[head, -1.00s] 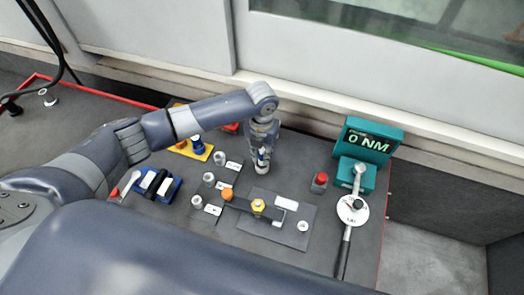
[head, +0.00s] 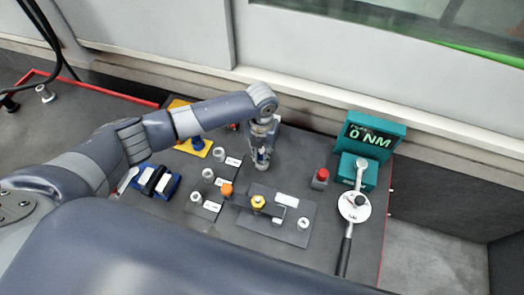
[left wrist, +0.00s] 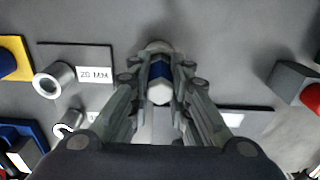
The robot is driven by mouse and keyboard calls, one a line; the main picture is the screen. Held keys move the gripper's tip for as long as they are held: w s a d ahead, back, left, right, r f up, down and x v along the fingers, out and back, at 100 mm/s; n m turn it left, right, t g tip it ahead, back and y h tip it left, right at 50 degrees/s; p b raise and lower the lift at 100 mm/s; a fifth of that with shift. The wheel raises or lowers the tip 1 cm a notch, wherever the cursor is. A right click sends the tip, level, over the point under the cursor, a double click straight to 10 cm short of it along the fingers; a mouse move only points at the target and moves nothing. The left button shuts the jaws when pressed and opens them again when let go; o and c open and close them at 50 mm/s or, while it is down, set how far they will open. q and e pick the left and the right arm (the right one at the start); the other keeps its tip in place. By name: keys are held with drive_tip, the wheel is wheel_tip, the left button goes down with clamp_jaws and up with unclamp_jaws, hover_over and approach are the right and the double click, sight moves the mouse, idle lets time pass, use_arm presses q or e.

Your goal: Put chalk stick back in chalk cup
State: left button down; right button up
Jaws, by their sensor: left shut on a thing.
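My left gripper (head: 262,158) is over the bench, towards its back edge, with its fingers pointing down. In the left wrist view its fingers (left wrist: 159,76) are closed around a white stick with a blue band, which I take for the chalk stick (left wrist: 159,94). A pale rounded part shows just beyond the fingertips; I cannot tell whether it is the stick's far end or the chalk cup. In the head view the gripper hides most of the stick. I cannot make out the chalk cup clearly. My right gripper is not in view.
Metal sockets with white labels, one reading 20 NM (left wrist: 95,75), stand left of the gripper. A grey plate with a yellow-topped bolt (head: 258,202) lies in front.

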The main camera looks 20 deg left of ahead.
use_arm(q)
drive_tip(key=shift+f, duration=0.2)
drive_tip(key=c, duration=1.4)
unclamp_jaws()
wheel_tip(320, 180, up, 12)
